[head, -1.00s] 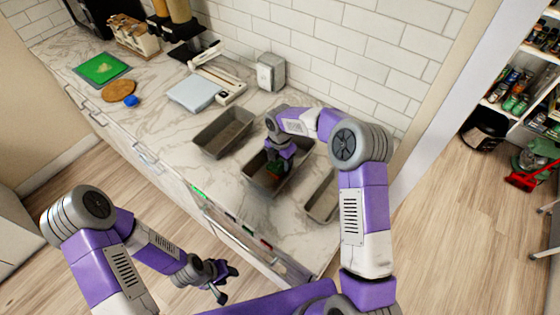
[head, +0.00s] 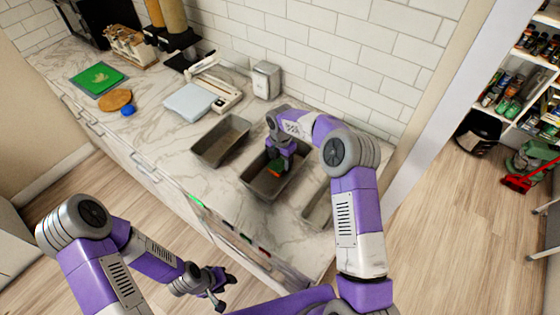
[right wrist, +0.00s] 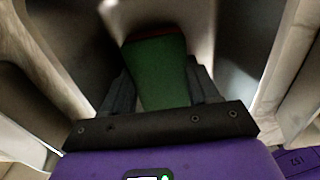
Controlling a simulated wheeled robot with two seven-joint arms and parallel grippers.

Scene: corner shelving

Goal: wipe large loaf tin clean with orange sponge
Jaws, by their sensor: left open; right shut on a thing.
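The orange sponge (head: 275,173) is inside the middle loaf tin (head: 255,190), a dark grey metal tin on the marble counter. My right gripper (head: 281,163) reaches down into this tin and is shut on the sponge. In the right wrist view the sponge (right wrist: 160,72) shows a broad green face with a reddish edge between the fingers. Whether it presses on the tin floor is hard to tell. My left gripper (head: 221,287) is open and empty, low in front of the counter.
Another loaf tin (head: 208,157) stands to the left and a third (head: 317,212) to the right, partly behind my right arm. A white scale (head: 190,103), metal canister (head: 267,80), blue item (head: 128,110) and green board (head: 98,78) stand further left and back.

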